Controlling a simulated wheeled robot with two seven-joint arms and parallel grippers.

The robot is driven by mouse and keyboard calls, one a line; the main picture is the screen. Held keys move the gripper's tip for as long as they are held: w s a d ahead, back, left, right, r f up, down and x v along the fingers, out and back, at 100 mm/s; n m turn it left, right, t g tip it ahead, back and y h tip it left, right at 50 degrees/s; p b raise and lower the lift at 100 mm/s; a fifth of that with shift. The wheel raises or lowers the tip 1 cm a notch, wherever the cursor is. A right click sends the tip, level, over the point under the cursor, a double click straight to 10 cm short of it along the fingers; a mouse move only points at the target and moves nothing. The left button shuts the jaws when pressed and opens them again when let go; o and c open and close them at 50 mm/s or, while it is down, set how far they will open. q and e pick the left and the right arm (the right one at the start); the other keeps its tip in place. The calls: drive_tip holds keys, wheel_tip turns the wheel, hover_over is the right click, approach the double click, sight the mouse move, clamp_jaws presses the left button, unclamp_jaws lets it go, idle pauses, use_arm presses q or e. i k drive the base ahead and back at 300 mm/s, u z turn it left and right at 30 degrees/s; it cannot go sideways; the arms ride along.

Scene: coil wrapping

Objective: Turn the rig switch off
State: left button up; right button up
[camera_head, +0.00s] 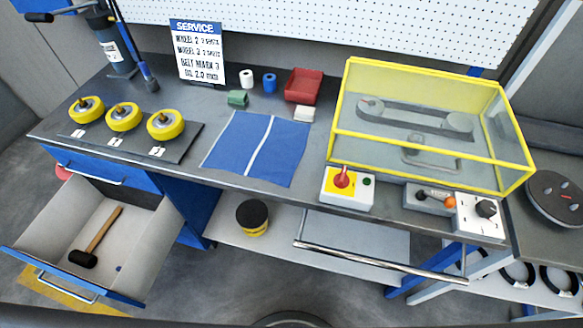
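The switch box (335,199) is white and stands at the front edge of the bench, below the yellow-framed rig enclosure (432,139). Its red rotary handle (342,181) sits on a yellow plate and appears to point upward. A small dark green button or lamp (368,181) is to its right. I take this as the rig switch; no label on it is readable. Inside the clear enclosure, a belt runs around two pulleys (415,116). Neither of my grippers is in view.
Right of the switch are a grey box with an orange knob (449,203) and a white dial box (480,216). A blue mat (225,142) lies left. An open drawer (135,265) holding a mallet (97,237) juts out front left. A metal rail (380,264) runs below the bench front.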

sight(341, 180)
drive_tip(key=u, duration=0.45)
drive_tip(key=k, duration=1.35)
drive_tip(key=z, duration=1.55)
drive_tip(key=i, duration=0.5)
